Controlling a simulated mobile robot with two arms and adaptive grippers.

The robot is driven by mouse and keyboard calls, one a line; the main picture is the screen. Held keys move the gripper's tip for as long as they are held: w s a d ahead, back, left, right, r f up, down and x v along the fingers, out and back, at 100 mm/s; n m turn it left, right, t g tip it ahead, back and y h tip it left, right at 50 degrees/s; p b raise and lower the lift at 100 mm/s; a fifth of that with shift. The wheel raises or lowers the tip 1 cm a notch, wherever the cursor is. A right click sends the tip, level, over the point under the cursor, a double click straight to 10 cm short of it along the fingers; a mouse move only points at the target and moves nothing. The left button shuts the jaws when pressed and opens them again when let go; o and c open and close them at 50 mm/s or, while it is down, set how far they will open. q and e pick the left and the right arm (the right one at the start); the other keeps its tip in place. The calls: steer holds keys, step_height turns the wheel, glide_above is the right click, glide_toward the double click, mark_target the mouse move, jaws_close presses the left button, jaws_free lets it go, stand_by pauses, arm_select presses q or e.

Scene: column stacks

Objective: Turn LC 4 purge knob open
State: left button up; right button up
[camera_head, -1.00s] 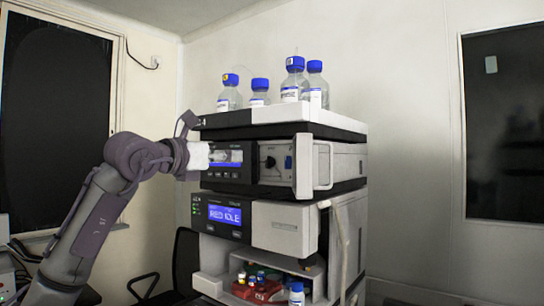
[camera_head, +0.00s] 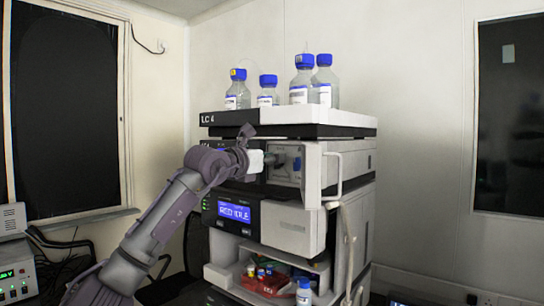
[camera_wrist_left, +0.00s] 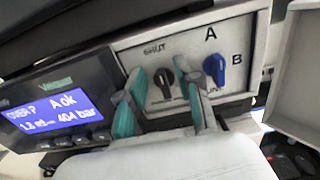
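The LC 4 stack carries its "LC 4" label on the top slab (camera_head: 222,120). In the left wrist view its pump panel (camera_wrist_left: 185,55) shows a black knob (camera_wrist_left: 163,82) with "SHUT" printed above it. A blue knob (camera_wrist_left: 214,68) with A and B marks sits to its right. My left gripper (camera_head: 282,160) is at the panel. In the wrist view its teal-padded fingers (camera_wrist_left: 165,98) are apart, one on each side of the black knob, with the right finger near the blue knob. I cannot tell whether they touch the black knob. My right gripper is not in view.
A lit display (camera_wrist_left: 50,107) is left of the knobs. An open white door (camera_head: 318,175) with a handle (camera_head: 338,172) stands right of the panel. Several blue-capped bottles (camera_head: 302,85) stand on top. A tray of small vials (camera_head: 262,282) is below.

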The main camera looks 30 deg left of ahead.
arm_select(q)
jaws_close()
steer(key=shift+a+f+n+b, duration=0.2)
steer(key=shift+n+b, duration=0.95)
steer(key=shift+n, duration=1.45)
steer(key=shift+a+f+n+b, duration=0.2)
steer(key=shift+n+b, duration=0.9)
steer(key=shift+n, duration=1.5)
steer(key=shift+a+f+n+b, duration=0.1)
steer(key=shift+a+n+b, duration=0.2)
steer(key=shift+n+b, duration=1.6)
steer(key=shift+n+p, duration=0.7)
steer(key=shift+n, duration=0.2)
